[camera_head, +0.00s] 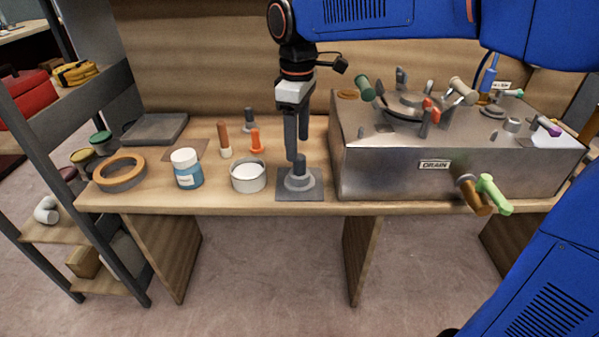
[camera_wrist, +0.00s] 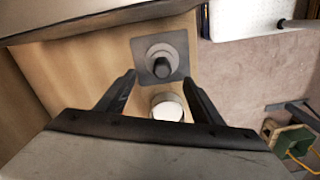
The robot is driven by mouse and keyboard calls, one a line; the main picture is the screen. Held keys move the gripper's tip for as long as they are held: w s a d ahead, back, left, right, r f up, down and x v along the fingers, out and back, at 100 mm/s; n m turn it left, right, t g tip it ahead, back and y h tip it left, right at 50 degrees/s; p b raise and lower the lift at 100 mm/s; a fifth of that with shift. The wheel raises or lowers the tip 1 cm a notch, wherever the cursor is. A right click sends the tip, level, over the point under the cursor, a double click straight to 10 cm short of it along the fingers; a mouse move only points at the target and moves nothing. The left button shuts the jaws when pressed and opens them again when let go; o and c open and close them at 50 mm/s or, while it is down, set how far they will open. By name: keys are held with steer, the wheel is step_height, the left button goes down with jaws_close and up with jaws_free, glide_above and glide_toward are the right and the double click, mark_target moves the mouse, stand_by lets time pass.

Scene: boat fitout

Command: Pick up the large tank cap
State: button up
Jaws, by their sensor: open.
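The large tank cap (camera_head: 300,180) is a grey disc with a dark upright knob. It sits on a dark square plate (camera_head: 285,193) near the front edge of the wooden bench, left of the steel tank (camera_head: 385,170). My gripper (camera_head: 296,148) is open and empty, pointing down just above the cap. In the wrist view, the cap (camera_wrist: 162,62) lies beyond the open fingertips (camera_wrist: 159,78), with its knob between their lines. I cannot tell the exact gap between fingertips and knob.
A round white-topped tin (camera_head: 248,177) stands close left of the cap. Further left are a blue jar (camera_head: 187,170) and a tape ring (camera_head: 120,173). Orange-handled tools (camera_head: 256,142) and a smaller grey knobbed part (camera_head: 249,119) stand behind. The tank's side wall is close on the right.

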mark_target(299, 167)
steer(key=shift+s+d+f, duration=0.1)
steer(key=shift+s+f, duration=0.05)
steer(key=shift+f, duration=1.95)
steer(key=shift+s+d+f, duration=0.1)
steer(key=shift+f, duration=1.95)
steer(key=c, duration=1.2)
